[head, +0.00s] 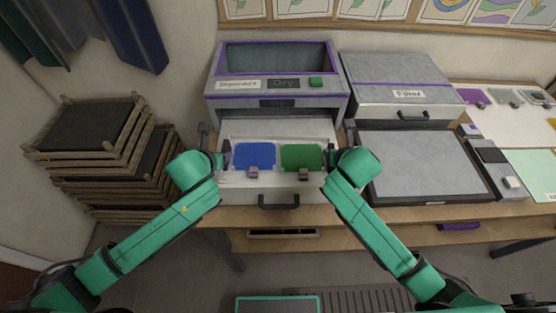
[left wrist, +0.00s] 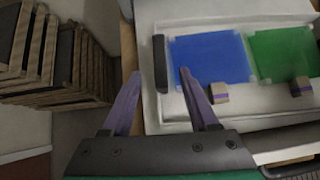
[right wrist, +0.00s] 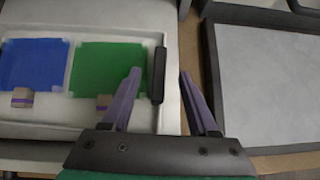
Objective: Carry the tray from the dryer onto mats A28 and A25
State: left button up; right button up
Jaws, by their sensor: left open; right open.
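The dryer (head: 282,85) stands against the wall with its white drawer (head: 230,195) out. A pale tray (head: 278,156) lies there, bearing a blue panel (head: 254,155) and a green panel (head: 301,157). My left gripper (head: 221,160) is open at the tray's left end; in the left wrist view a black handle (left wrist: 160,62) shows between its fingers. My right gripper (head: 333,160) is open at the right end, its fingers either side of another black handle (right wrist: 158,75). Contact with the handles cannot be told. I cannot read any A28 or A25 label.
The Filter box (head: 400,80) and a large grey flat panel (head: 420,163) are to the right. A pale green mat (head: 533,170) lies at the far right edge. Stacked wooden racks (head: 85,135) stand on the left. Small blocks (head: 252,173) with purple stripes sit at the panels' front edges.

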aim_at(224, 150)
pick_arm(q)
jog(key=x, duration=0.7)
jog(key=shift+d, duration=0.1)
pick_arm(e)
jog(key=x, duration=0.7)
jog(key=shift+s, duration=0.1)
pick_arm(q)
jog(key=shift+s, duration=0.1)
grip_shut()
pick_arm(e)
grip_shut()
jog(key=shift+r, duration=0.1)
